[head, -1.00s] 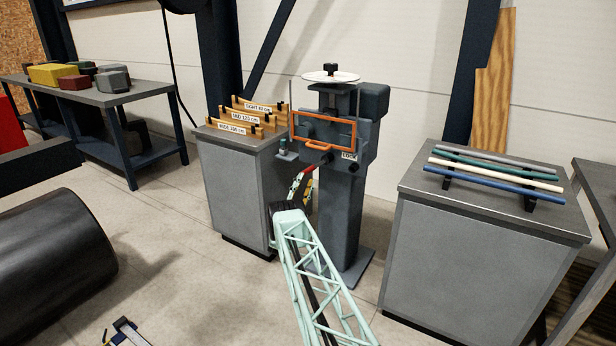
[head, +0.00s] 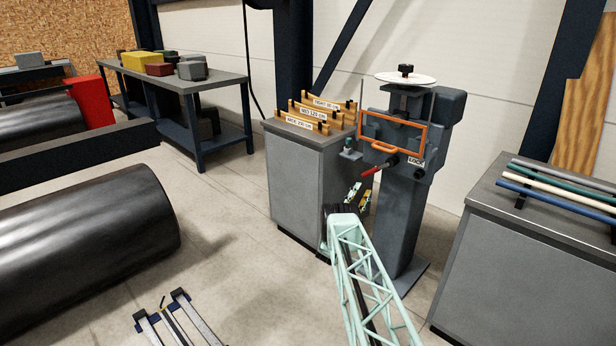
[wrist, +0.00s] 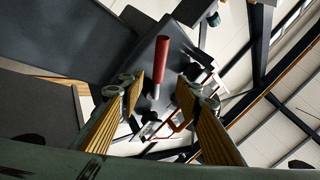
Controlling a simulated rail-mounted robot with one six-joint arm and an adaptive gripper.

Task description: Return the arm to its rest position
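My gripper (head: 358,195) is at the end of my pale green lattice arm, low in front of the grey machine (head: 400,205) in the head view. In the wrist view my gripper (wrist: 160,88) has its two ribbed yellow-brown fingers apart. A red handle (wrist: 161,62) shows beyond and between the fingers; it appears clear of them. In the head view the red handle (head: 371,171) sticks out from the machine, just above my gripper. The machine carries an orange frame (head: 393,131) and a white disc on top (head: 406,78).
A grey cabinet (head: 300,180) with labelled wooden racks stands left of the machine. Another cabinet (head: 520,270) with coloured rods stands at right. A large black cylinder (head: 90,245) lies at left. A workbench (head: 180,85) holds several blocks behind. Floor between is open.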

